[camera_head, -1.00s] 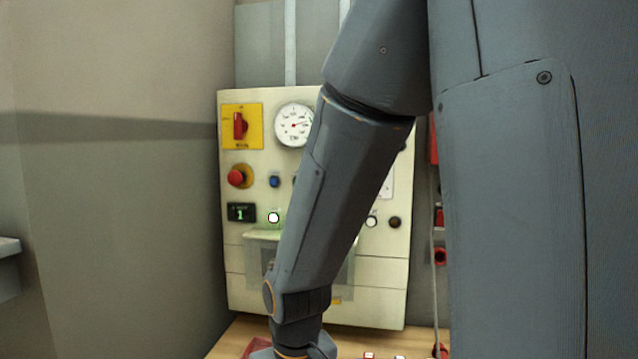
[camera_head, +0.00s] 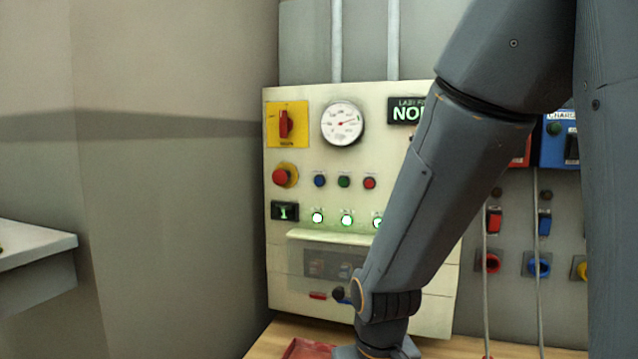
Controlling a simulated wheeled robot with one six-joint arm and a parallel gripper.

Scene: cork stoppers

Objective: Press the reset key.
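A cream control panel (camera_head: 283,250) stands against the back wall. Below its gauge is a row of small buttons: blue (camera_head: 320,180), green (camera_head: 344,181) and red (camera_head: 369,183). A red mushroom button (camera_head: 280,177) on a yellow ring sits left of them. No label readable here tells me which one is the reset key, and my arm hides the panel's right part. My arm slants down across the panel to its wrist at the bottom edge. My gripper does not show.
The panel also bears a yellow rotary switch (camera_head: 301,110), a gauge (camera_head: 342,123), a small display reading 1 (camera_head: 284,211), and several lit round lamps (camera_head: 346,219). A wooden surface (camera_head: 270,340) with a red item (camera_head: 300,349) lies below. A grey ledge (camera_head: 35,245) is at left.

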